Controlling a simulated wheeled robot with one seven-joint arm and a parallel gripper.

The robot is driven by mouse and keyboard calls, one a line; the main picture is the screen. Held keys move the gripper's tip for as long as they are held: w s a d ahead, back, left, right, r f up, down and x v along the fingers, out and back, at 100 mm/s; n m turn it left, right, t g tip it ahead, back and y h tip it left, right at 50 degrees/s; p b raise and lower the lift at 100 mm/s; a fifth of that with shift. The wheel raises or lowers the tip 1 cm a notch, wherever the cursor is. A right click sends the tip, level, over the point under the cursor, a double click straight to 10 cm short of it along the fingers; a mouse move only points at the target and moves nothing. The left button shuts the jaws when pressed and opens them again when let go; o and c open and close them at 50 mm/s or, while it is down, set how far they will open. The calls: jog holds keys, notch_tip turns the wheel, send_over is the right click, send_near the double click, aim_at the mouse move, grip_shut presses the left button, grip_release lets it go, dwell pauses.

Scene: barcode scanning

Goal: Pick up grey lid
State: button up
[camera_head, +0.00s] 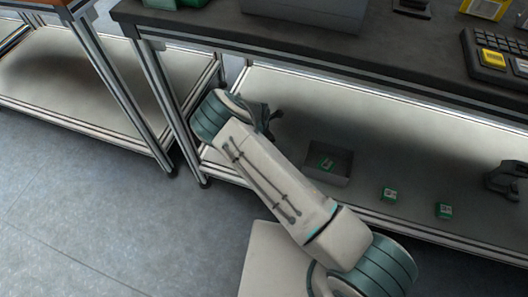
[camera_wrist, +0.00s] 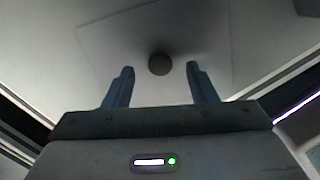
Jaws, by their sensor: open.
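In the wrist view, a pale grey flat panel, which looks like the grey lid (camera_wrist: 120,42), has a dark round knob (camera_wrist: 159,63) on it. My gripper (camera_wrist: 160,68) is open, with its two blue-grey fingers on either side of the knob in the picture. I see a gap on both sides, and no contact shows. The distance to the knob in depth is hard to tell. In the head view, my arm reaches to the lower shelf and its wrist hides much of that area. I cannot make out the lid there.
An open grey box (camera_head: 343,161) with a green item in it stands on the lower shelf (camera_head: 420,160). Two small green boxes (camera_head: 389,194) (camera_head: 444,211) lie to its right. A dark device (camera_head: 508,178) is at the far right. Metal posts (camera_head: 172,105) and the dark tabletop (camera_head: 200,22) bound the shelf.

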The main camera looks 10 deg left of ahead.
notch_tip(320, 180, down, 2)
jog(key=shift+w+d+f, duration=0.1)
jog(key=shift+f, duration=0.15)
jog(key=c, duration=1.1)
jog(key=shift+r, duration=0.1)
jog(key=shift+r, duration=0.1)
notch_tip(320, 180, up, 10)
jog(key=p, duration=0.3)
